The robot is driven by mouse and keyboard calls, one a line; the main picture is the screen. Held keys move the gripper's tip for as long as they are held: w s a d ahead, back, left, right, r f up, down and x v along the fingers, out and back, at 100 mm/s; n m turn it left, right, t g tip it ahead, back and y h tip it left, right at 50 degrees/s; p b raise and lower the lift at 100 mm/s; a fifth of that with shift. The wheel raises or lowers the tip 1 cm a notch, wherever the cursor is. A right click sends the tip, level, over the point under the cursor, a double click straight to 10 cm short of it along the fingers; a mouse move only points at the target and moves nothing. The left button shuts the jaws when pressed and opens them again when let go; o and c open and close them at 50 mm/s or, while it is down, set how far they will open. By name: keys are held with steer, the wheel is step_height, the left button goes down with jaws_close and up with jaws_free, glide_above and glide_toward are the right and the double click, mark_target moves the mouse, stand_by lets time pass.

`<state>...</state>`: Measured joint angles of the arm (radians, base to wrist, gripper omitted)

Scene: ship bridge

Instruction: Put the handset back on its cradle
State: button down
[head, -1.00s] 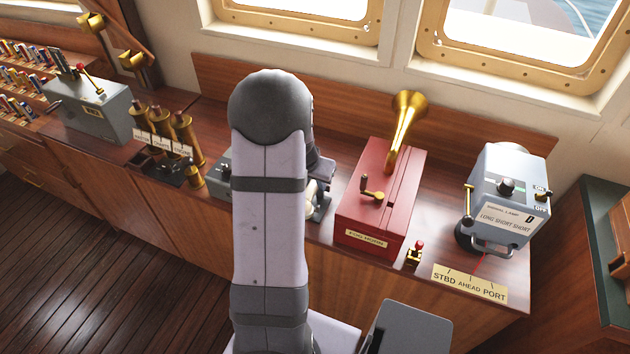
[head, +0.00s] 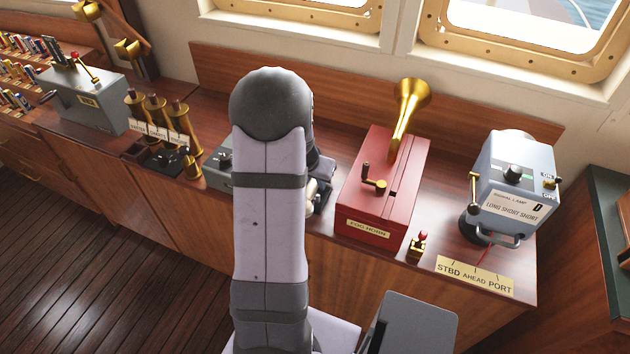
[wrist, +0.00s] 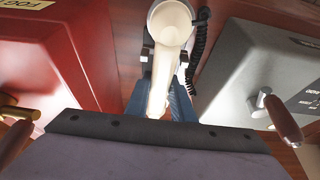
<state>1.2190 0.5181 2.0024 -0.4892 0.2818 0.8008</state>
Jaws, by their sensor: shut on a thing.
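The cream handset (wrist: 165,85) runs up the middle of the wrist view, its round cup end towards the top. My gripper (wrist: 166,56) is shut on it, with dark finger parts on both sides. A black coiled cord (wrist: 199,42) hangs beside the cup. In the head view a small cream piece of the handset (head: 311,190) shows beside my arm, which hides most of it and of my gripper.
The red fog horn box (head: 378,205) with its brass horn and crank stands close right of my arm. A grey box (head: 219,172) stands close on the left. Farther right are the signal lamp (head: 512,190) and a small red-topped brass lever (head: 419,246).

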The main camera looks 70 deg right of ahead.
steer(key=c, duration=1.4)
jaws_free()
steer(key=shift+c, duration=0.2)
steer(key=shift+b+v, duration=0.35)
steer(key=shift+v, duration=3.35)
